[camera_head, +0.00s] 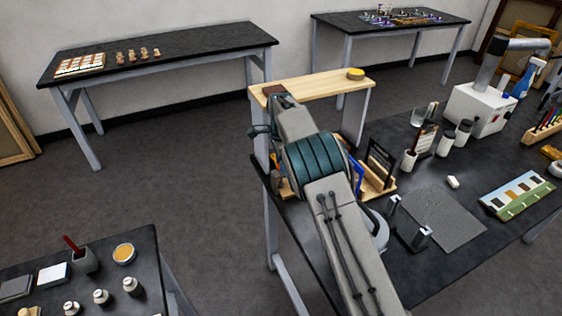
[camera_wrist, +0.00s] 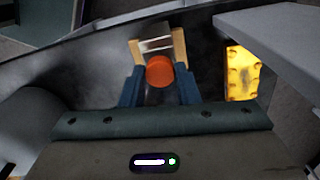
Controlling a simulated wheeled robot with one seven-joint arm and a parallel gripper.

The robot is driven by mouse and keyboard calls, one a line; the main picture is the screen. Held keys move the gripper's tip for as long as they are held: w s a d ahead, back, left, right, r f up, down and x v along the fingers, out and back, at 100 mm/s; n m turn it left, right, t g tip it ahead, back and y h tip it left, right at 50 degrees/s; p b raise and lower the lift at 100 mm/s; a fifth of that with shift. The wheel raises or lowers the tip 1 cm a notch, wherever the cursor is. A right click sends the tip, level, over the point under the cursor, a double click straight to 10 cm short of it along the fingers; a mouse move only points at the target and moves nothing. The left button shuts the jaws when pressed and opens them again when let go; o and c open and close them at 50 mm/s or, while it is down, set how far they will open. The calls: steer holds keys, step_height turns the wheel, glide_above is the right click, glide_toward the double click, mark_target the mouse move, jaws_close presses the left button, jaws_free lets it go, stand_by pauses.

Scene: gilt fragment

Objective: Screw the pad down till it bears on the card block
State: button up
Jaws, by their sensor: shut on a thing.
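In the wrist view my gripper (camera_wrist: 159,82) has its two blue fingers on either side of a round orange-red knob (camera_wrist: 159,71), and it is shut on it. Just beyond the knob are two tan uprights with a pale, shiny piece (camera_wrist: 155,45) between them. I cannot make out the pad or the card block for certain in either view. In the head view my arm covers the place where the fingers work, so the fingertips and knob are hidden there.
A dark worktable (camera_head: 400,270) to the right carries a grey mat (camera_head: 440,215), jars and a white machine (camera_head: 480,108). The wrist view shows a yellow perforated piece (camera_wrist: 243,72) at right.

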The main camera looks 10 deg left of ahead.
steer(key=m, duration=0.4)
steer(key=shift+r+m, duration=0.1)
steer(key=shift+m, duration=0.2)
steer(key=shift+m+p, duration=0.3)
steer(key=shift+m, duration=1.7)
steer(key=o, duration=1)
steer(key=shift+c, duration=0.2)
step_height(320, 180, up, 14)
steer(key=b, duration=0.1)
